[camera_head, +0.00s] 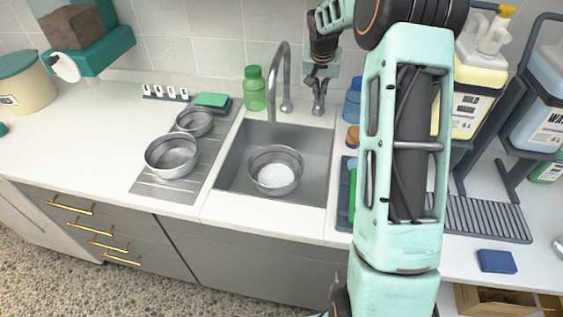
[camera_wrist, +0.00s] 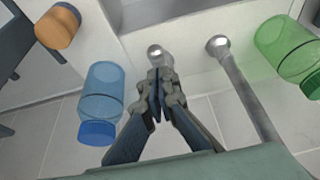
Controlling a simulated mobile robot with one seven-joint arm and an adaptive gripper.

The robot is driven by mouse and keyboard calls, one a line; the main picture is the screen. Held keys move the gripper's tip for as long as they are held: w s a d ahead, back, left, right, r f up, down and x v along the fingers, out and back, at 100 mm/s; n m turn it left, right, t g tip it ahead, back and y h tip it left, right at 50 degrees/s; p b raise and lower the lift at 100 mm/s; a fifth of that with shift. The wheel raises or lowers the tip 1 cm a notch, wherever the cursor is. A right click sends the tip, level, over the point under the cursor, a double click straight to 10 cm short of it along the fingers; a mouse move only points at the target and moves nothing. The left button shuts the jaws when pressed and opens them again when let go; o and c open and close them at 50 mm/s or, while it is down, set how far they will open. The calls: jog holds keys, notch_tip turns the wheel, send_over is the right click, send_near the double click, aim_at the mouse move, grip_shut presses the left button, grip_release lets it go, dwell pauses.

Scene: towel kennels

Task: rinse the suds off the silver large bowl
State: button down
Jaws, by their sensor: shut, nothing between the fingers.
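A silver bowl (camera_head: 290,172) with white suds inside sits in the grey sink basin (camera_head: 231,165). The curved tap (camera_head: 282,72) rises behind the basin, and its spout is not visibly running. A short metal tap handle (camera_head: 318,104) stands right of the spout. My gripper (camera_head: 318,80) is shut and empty just above this handle. In the wrist view the closed fingertips (camera_wrist: 157,78) are close to the handle's round knob (camera_wrist: 155,52). I cannot tell whether they touch it.
Two other silver bowls, a larger one (camera_head: 172,157) and a smaller one (camera_head: 196,123), stand on the drainboard (camera_head: 201,165). A green bottle (camera_head: 255,92) stands left of the tap, a blue bottle (camera_wrist: 101,90) right of it. My arm hides part of the right counter.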

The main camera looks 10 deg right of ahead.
aim_at(318, 104)
jog(key=shift+f, duration=0.1)
jog(key=shift+f+b, duration=1.5)
jog(key=shift+f, duration=0.45)
dwell(0.9)
jog(key=shift+r+p, duration=1.1)
jog(key=shift+r, duration=0.8)
jog(key=shift+s+r, duration=0.1)
jog(key=shift+r, duration=0.2)
jog(key=p+v, duration=0.2)
jog(key=v, duration=0.4)
jog(key=shift+s, duration=0.25)
